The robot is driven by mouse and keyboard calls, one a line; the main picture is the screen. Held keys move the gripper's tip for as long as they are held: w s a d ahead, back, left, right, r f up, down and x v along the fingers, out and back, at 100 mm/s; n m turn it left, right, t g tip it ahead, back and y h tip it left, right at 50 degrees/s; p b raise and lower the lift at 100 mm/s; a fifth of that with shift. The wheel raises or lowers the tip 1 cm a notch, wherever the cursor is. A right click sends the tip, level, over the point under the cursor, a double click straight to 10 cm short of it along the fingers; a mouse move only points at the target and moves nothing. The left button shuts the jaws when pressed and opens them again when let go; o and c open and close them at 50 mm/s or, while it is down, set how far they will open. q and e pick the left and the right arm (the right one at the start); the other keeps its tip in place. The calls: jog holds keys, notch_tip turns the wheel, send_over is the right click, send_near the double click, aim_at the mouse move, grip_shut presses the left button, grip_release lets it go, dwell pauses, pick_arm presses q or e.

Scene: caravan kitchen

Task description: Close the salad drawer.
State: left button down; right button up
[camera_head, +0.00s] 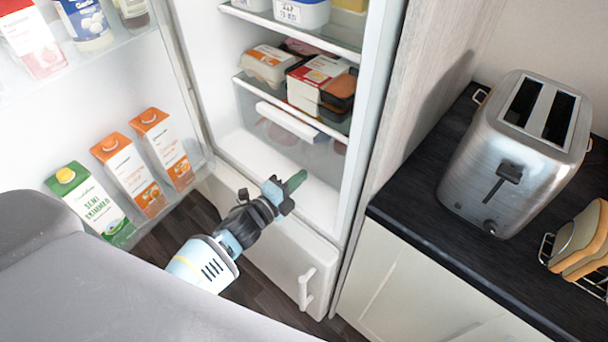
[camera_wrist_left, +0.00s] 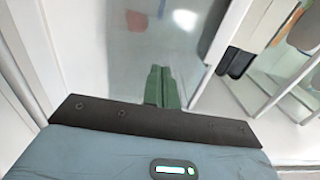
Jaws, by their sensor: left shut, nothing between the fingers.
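The salad drawer (camera_head: 283,142) is a clear drawer with a white handle strip, low in the open fridge under a glass shelf. Its front lies back from the fridge's front edge, with bare white floor before it. I cannot tell whether it is fully in. My left gripper (camera_head: 294,182) is shut and empty, its green fingertips over the front of the fridge floor, apart from the drawer. In the left wrist view the shut green fingers (camera_wrist_left: 160,88) point toward a blurred grey, see-through surface that looks like the drawer front. My right gripper is not in view.
A food shelf (camera_head: 250,87) is above the drawer. A lower white door with a handle (camera_head: 307,288) is below. A toaster (camera_head: 515,150) stands on the dark counter at right.

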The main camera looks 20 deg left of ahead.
pick_arm(q)
jog(key=v, duration=0.8)
jog(key=shift+a+f, duration=0.2)
jog(key=shift+a, duration=0.05)
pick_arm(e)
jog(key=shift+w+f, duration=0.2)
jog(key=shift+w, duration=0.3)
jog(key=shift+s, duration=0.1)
pick_arm(q)
jog(key=s+d+f+n+g+y+p, duration=0.1)
jog(key=s+f+n+g, duration=0.1)
jog(key=s+n, duration=0.4)
jog(key=s+d+f+n+g+y+p, duration=0.1)
jog(key=s+n, duration=0.6)
jog(key=s, duration=0.7)
jog(key=s+d+f+n+g+y+p, duration=0.1)
jog(key=s+f+n+g, duration=0.4)
jog(key=s, duration=0.6)
jog(key=shift+f+n+y+p, duration=0.15)
jog(key=shift+n+y+p, duration=0.45)
jog(key=shift+n+p, duration=0.5)
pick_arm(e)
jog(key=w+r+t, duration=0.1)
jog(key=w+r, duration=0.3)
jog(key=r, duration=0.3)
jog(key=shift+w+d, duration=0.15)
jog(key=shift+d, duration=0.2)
pick_arm(q)
jog(key=shift+d, duration=0.1)
